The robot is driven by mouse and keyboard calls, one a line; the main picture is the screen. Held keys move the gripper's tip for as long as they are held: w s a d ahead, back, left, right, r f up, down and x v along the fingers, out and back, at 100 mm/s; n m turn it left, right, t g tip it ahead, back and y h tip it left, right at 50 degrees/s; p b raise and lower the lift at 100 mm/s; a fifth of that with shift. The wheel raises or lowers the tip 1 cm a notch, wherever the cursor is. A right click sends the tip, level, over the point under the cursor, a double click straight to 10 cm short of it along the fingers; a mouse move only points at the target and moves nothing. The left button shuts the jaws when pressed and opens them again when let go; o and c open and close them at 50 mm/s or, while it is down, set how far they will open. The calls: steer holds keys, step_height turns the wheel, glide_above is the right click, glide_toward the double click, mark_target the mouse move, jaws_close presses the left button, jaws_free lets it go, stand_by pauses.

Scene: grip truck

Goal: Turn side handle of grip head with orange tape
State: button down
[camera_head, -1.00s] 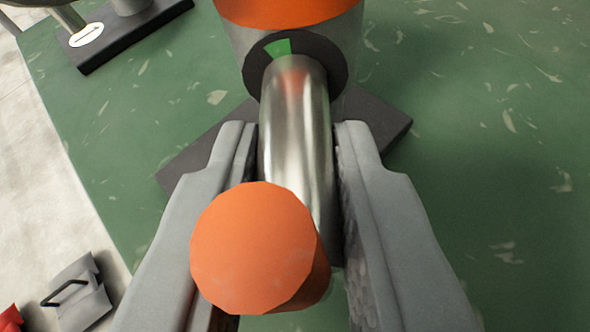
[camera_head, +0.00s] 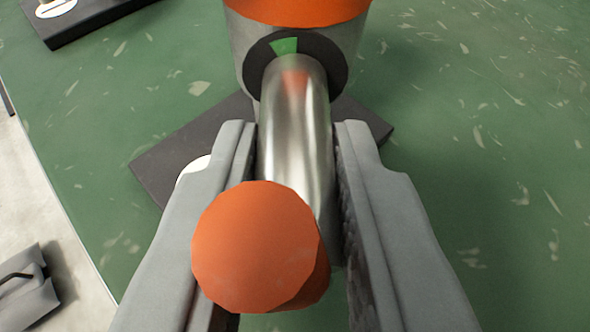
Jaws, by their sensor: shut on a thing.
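The grip head (camera_head: 245,68) stands at the top centre, a grey metal body with an orange tape band (camera_head: 297,8) on it. A dark round collar (camera_head: 258,70) with a green wedge mark (camera_head: 285,46) sits on its near side. The silver side handle (camera_head: 292,140) comes out of the collar toward me and ends in an orange knob (camera_head: 255,245). My gripper (camera_head: 297,150) has one grey finger on each side of the handle shaft and is shut on it. The knob hides part of the left finger and the lower shaft.
The grip head is on a dark base plate (camera_head: 165,160) on a green speckled surface (camera_head: 490,200). A white round patch (camera_head: 193,170) shows partly behind the left finger. Another dark base (camera_head: 95,20) stands at the top left. A grey object with a black handle (camera_head: 25,290) lies on the pale floor at the lower left.

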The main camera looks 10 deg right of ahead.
steer(key=n+h, duration=0.2)
steer(key=n, duration=0.1)
steer(key=n+h, duration=0.2)
steer(key=n, duration=0.1)
steer(key=shift+n+t+h, duration=0.3)
steer(key=shift+n+h, duration=0.1)
steer(key=n+t+h, duration=0.1)
steer(key=n, duration=0.2)
steer(key=shift+a+f+n, duration=0.1)
steer(key=shift+n, duration=0.2)
steer(key=n+t+h, duration=0.1)
steer(key=n, duration=0.3)
steer(key=shift+t, duration=0.3)
steer(key=shift+n+h, duration=0.3)
steer(key=shift+n, duration=0.1)
stand_by(0.6)
stand_by(1.0)
steer(key=c, duration=1.3)
jaws_free()
